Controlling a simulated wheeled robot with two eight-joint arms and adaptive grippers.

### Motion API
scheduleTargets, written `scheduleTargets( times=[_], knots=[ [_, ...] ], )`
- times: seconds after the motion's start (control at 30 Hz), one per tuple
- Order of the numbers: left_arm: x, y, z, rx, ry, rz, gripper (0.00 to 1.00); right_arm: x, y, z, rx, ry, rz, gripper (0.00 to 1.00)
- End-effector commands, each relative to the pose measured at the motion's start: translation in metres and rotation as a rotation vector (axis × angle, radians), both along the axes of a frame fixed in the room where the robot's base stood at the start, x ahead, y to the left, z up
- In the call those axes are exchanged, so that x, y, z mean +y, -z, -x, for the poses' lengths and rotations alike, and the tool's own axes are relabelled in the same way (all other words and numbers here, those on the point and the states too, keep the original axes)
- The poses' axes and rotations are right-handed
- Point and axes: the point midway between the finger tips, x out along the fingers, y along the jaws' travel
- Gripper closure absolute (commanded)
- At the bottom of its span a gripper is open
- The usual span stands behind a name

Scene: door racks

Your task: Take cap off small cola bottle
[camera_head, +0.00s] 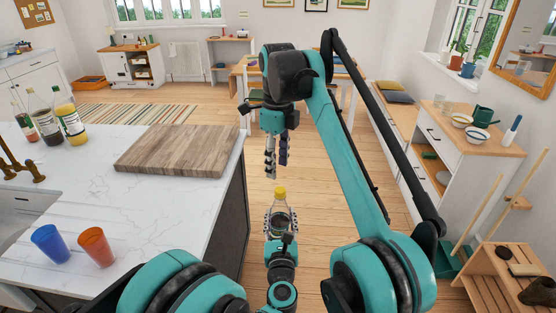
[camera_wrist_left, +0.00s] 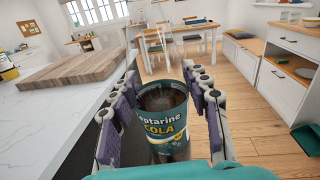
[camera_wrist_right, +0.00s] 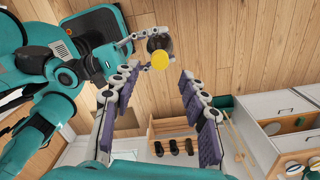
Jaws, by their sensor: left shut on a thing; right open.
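The small cola bottle (camera_head: 281,221) stands upright over the floor, beyond the counter's right edge, with a yellow cap (camera_head: 280,191) on top. My left gripper (camera_head: 281,217) is shut around its body. In the left wrist view the teal cola label (camera_wrist_left: 162,130) sits between both fingers; the cap does not show there. My right gripper (camera_head: 276,172) points down above the cap, a little apart from it, open and empty. In the right wrist view the cap (camera_wrist_right: 158,60) appears just beyond the open fingertips, between them and toward the top.
The white counter (camera_head: 60,200) at left holds a wooden board (camera_head: 178,151), a blue cup (camera_head: 50,244), an orange cup (camera_head: 97,246) and several bottles (camera_head: 70,117). A white cabinet (camera_head: 450,155) and wooden rack (camera_head: 510,275) stand at right. Open wooden floor lies around the bottle.

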Motion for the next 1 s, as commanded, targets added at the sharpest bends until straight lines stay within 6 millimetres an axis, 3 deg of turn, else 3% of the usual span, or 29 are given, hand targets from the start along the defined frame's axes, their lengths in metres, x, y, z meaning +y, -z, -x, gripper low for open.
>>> scheduleTargets(
  times=[0.5,0.87,1.0],
  knots=[
    [0.000,0.000,0.000,0.000,0.000,-0.001,1.00,0.000,0.068,0.001,-0.002,-0.002,0.000,0.56],
    [0.000,0.000,0.000,0.000,0.000,-0.001,1.00,0.000,0.075,0.001,-0.004,-0.002,0.000,0.56],
    [0.000,0.000,0.000,0.000,0.000,-0.001,1.00,0.000,0.074,0.001,-0.004,-0.002,0.000,0.88]
  ],
)
